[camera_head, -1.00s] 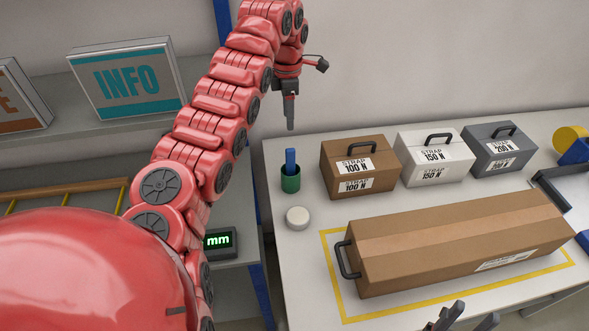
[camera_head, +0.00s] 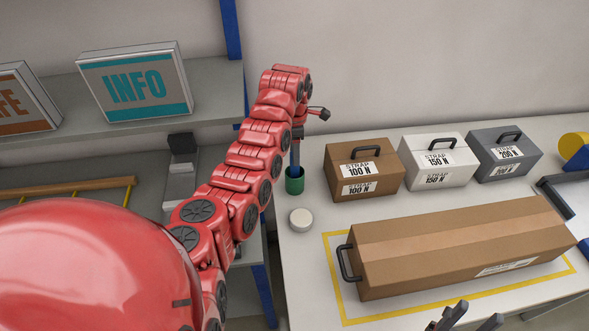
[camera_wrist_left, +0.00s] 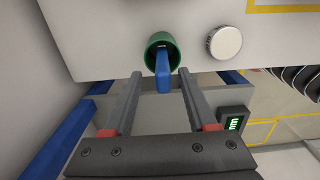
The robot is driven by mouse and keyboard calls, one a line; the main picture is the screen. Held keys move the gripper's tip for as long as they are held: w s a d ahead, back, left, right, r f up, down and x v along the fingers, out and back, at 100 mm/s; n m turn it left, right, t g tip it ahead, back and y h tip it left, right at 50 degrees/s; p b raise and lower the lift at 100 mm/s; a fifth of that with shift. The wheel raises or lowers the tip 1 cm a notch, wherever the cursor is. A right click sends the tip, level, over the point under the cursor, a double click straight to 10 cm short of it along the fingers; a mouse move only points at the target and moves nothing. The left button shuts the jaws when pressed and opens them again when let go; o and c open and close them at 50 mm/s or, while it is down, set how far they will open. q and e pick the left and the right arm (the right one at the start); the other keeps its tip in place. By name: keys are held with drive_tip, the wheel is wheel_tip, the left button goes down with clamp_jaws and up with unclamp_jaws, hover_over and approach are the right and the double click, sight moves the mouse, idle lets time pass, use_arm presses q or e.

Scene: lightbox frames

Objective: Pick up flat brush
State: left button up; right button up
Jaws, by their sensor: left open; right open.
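A blue handle (camera_wrist_left: 163,72), which looks like the flat brush, stands in a green cup (camera_head: 295,182) on the table. Its lower part is hidden inside the cup, which also shows in the left wrist view (camera_wrist_left: 151,53). My left gripper (camera_head: 296,150) is open just above the cup. In the left wrist view, the handle shows between my left gripper's two fingertips (camera_wrist_left: 160,76), with gaps on both sides. My right gripper (camera_head: 468,318) is open and empty at the bottom edge, partly cut off.
A round white-topped disc (camera_head: 301,220) stands close to the cup. Several handled boxes stand behind to the right, the nearest a brown one (camera_head: 364,170). A long brown box (camera_head: 455,245) lies inside yellow tape. A blue post (camera_head: 230,30) and shelf (camera_head: 218,90) are left.

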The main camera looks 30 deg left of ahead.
sight(295, 171)
use_arm(q)
drive_tip(key=f+p, duration=0.2)
drive_tip(key=f, duration=0.1)
drive_tip(key=f+p, duration=0.1)
drive_tip(key=shift+s+d+f, duration=0.1)
drive_tip(key=shift+s+f, duration=0.15)
drive_tip(key=shift+f, duration=0.05)
drive_tip(key=shift+w+f, duration=0.1)
drive_tip(key=shift+f, duration=0.2)
clamp_jaws()
